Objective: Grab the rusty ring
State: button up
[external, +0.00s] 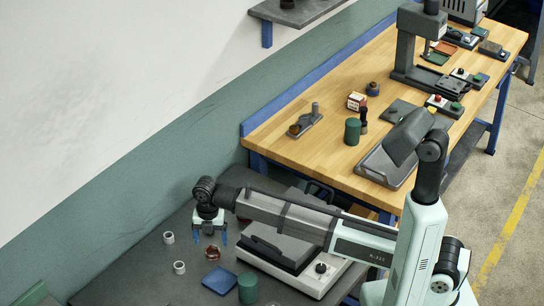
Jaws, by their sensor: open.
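The rusty ring (212,253) is a small reddish-brown ring on the dark grey table in the external view. My gripper (210,239) is above and close to it in the picture, pointing down. Its two blue fingertips are spread apart with nothing between them. I cannot tell the exact height of the fingertips over the ring. Two pale grey rings, one (169,237) to the left and one (179,267) lower left of the rusty ring, lie on the same table.
A blue square tray (219,280) and a green cylinder (248,288) are in front of the ring. A grey-white machine with a knob (320,268) stands to the right, partly under my arm. A wooden workbench (330,140) with tools is behind. The dark table's left side is mostly clear.

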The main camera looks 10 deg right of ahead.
aim_at(212, 248)
jog(key=shift+f, duration=2.6)
jog(key=c, duration=1.2)
